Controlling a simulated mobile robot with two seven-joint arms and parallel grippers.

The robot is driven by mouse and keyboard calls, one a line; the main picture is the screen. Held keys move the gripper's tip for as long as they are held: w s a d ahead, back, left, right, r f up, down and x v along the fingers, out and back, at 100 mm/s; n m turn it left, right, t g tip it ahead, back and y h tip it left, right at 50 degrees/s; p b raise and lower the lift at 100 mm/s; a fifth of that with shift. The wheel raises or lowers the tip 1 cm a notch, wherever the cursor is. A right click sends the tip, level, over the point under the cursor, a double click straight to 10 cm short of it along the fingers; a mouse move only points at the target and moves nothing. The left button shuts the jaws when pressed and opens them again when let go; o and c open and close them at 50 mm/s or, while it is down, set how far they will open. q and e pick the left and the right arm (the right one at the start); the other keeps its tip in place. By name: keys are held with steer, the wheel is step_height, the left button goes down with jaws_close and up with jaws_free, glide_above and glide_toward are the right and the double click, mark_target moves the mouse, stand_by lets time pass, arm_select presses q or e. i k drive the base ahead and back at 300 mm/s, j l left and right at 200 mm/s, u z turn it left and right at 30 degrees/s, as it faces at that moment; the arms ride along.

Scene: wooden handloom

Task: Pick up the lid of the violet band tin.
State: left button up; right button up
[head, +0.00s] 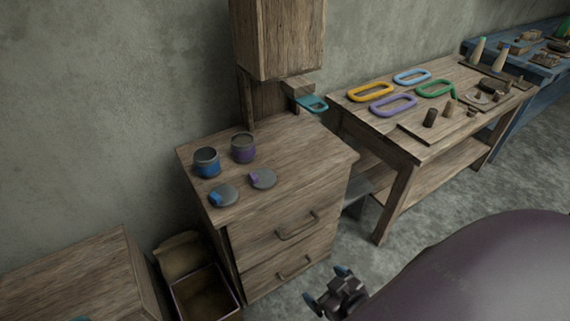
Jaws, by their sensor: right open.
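The violet band tin (243,148) stands upright and open-topped on the wooden drawer cabinet (290,150), toward its back. A round grey lid with a violet mark (265,180) lies flat on the cabinet top in front of it, apart from the tin. A blue band tin (206,164) stands to the left, and a grey lid with a blue mark (226,194) lies in front of that. My right gripper (326,284) is open and empty, low in front of the cabinet and well away from the lid. My left gripper is not in view.
A wall cabinet (277,40) hangs above the back of the drawer cabinet. A teal loop (313,104) sticks out near its back right. A bench (420,150) with several coloured loops stands right. An open box (205,295) is on the floor left.

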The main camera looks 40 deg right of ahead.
mark_target(261, 178)
steer(key=z, duration=0.85)
